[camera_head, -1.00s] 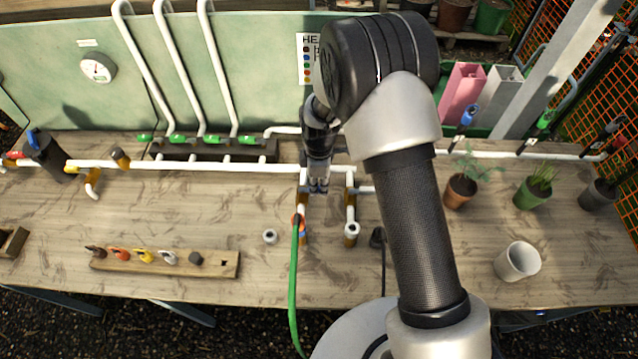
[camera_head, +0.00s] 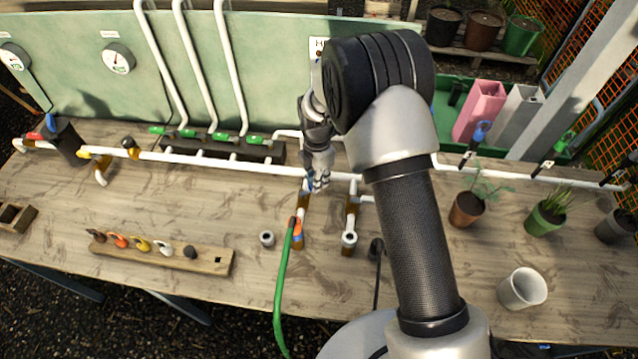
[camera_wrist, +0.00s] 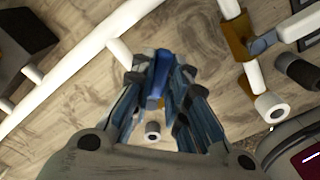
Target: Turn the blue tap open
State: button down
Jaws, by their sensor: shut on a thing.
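The blue tap handle (camera_wrist: 157,78) stands between my gripper's fingers in the wrist view, with a finger close on each side. My gripper (camera_wrist: 160,100) is shut on it. A little brass colour shows behind the handle; most of the valve body is hidden by the fingers. In the head view my gripper (camera_head: 317,183) is down at a short branch off the long white pipe (camera_head: 250,168). The tap itself is largely hidden there, so its exact angle is hard to tell.
A green hose (camera_head: 284,290) with an orange end runs just in front of my gripper. A second branch with a brass valve (camera_wrist: 237,35) stands close beside it. A wooden rack (camera_head: 212,257) with coloured handles lies at front left. Potted plants (camera_head: 468,208) stand at right.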

jog(key=shift+w+a+n+b, duration=0.2)
jog(key=shift+w+a+n, duration=0.25)
jog(key=shift+n, duration=1.15)
jog(key=shift+w+a+n+b, duration=0.25)
jog(key=shift+a+n, duration=0.45)
jog(key=shift+n, duration=0.9)
jog(key=shift+w+a+n+b, duration=0.15)
jog(key=shift+w+a+n, duration=0.35)
jog(key=shift+n, duration=1.1)
jog(key=shift+s+a, duration=0.1)
jog(key=c, duration=1.6)
grip_release()
jog(key=shift+o, duration=0.2)
notch_tip(320, 180, up, 12)
